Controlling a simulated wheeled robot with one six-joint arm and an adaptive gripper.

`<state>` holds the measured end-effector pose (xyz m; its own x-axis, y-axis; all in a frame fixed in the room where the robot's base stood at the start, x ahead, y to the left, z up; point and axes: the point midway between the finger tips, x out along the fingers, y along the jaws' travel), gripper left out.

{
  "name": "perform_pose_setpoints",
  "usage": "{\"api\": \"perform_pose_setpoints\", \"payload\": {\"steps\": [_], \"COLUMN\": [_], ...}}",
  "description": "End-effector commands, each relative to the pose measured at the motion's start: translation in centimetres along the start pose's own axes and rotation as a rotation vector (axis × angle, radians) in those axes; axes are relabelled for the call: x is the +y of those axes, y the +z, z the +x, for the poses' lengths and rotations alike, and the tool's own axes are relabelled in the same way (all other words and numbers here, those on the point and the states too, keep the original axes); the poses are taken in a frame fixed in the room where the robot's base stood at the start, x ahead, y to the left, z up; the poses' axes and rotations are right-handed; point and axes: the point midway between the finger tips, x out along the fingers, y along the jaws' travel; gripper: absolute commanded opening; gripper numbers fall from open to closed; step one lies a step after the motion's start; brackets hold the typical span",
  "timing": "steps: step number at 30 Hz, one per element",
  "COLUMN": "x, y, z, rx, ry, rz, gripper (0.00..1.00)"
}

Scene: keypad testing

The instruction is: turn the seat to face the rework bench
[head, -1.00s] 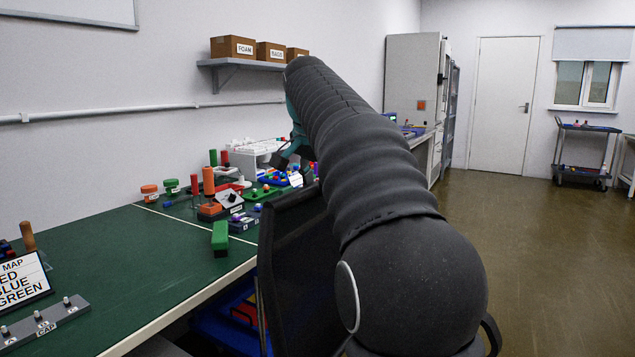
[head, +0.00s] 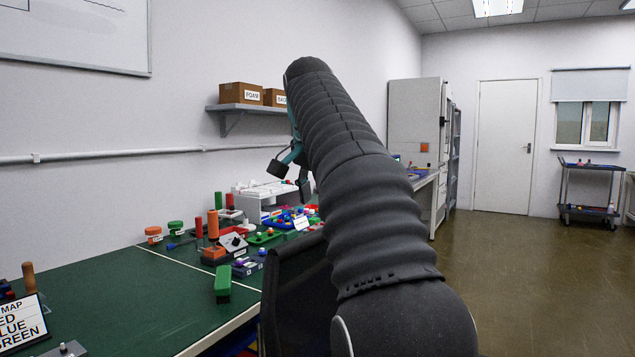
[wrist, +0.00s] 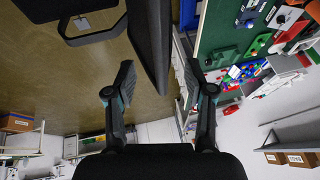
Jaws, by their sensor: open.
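The seat is a chair with a dark mesh back (head: 292,305), standing close to the front edge of the green-topped bench (head: 105,295) and partly hidden by my arm in the head view. In the wrist view its back (wrist: 150,38) shows nearly edge-on, with a black armrest (wrist: 92,36) to the left. My gripper (head: 288,178) is open above the chair back in the head view. In the wrist view the gripper (wrist: 158,66) has its fingers on either side of the back's edge in the picture; I cannot tell whether they touch it.
The bench holds a green block (head: 222,284), a white label stand (head: 20,325) and several coloured parts. A shelf with boxes (head: 242,93) hangs on the wall. Open floor (head: 535,285) lies to the right, with a trolley (head: 588,193) at the back.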

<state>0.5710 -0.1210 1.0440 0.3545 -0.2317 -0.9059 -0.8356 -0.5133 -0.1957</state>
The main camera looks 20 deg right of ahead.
Motion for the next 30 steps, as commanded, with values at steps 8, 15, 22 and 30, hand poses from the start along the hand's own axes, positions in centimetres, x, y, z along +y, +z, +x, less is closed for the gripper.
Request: {"api": "perform_pose_setpoints", "payload": {"steps": [8, 15, 22, 30], "x": [-0.1, 0.0, 0.0, 0.0], "y": [0.0, 0.1, 0.1, 0.1], "z": [-3.0, -3.9, -3.9, -3.9], "rx": [0.002, 0.000, 0.000, 0.000], "ry": [-0.001, 0.000, 0.000, 0.000], "rz": [0.000, 0.000, 0.000, -0.001], "gripper": [0.54, 0.54, 0.54, 0.54]}}
